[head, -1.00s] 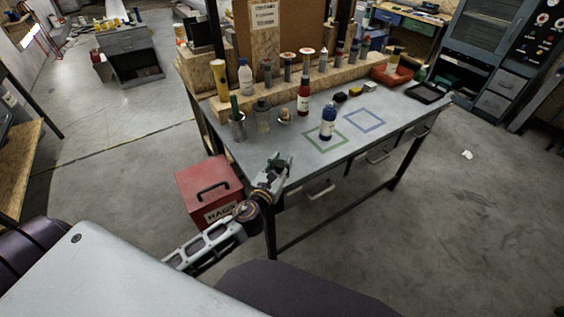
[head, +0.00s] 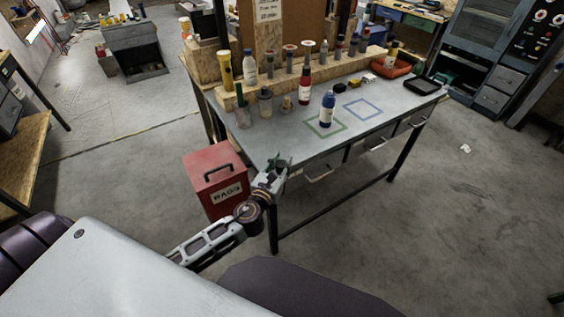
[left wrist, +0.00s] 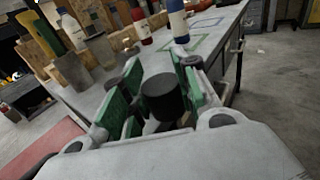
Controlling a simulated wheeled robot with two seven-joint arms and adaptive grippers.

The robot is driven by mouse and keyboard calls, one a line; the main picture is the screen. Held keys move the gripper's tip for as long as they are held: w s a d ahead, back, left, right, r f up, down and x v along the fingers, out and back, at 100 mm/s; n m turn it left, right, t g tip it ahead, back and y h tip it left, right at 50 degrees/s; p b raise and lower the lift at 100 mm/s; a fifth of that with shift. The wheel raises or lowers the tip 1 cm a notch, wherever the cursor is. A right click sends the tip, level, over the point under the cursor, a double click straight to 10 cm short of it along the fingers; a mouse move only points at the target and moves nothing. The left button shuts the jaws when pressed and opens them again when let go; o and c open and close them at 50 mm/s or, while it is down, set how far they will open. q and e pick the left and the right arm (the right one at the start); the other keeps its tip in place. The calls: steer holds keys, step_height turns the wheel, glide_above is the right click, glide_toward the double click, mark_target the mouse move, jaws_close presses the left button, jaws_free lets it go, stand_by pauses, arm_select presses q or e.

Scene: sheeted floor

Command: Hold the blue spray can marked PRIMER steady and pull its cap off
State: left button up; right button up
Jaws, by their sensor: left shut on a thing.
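The blue spray can (head: 327,109) stands upright on the workbench, at the green square outline (head: 325,127); its marking is too small to read. Its lower part shows at the top of the left wrist view (left wrist: 178,24), with its top cut off. My left gripper (head: 277,167) is at the bench's near left edge, apart from the can. In the left wrist view its green-padded fingers (left wrist: 156,68) are shut on a dark, cap-like cylinder (left wrist: 162,98). I cannot tell from the picture which can that piece belongs to. My right gripper is not in view.
The workbench (head: 290,140) has a blue square outline (head: 363,109) beside the green one. A red can (head: 304,87), a white bottle (head: 250,70) and several other containers stand behind. A red box marked RAGS (head: 215,180) is on the floor left of the bench.

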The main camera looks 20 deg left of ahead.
arm_select(q)
steer(key=shift+s+a+f, duration=0.1)
steer(key=shift+s+f, duration=0.2)
steer(key=shift+f, duration=0.45)
steer(key=shift+s+d+f, duration=0.1)
steer(key=shift+s+f, duration=0.8)
steer(key=shift+f, duration=0.3)
steer(key=shift+s+d+f, duration=0.1)
steer(key=shift+s+f, duration=0.8)
steer(key=shift+f, duration=0.25)
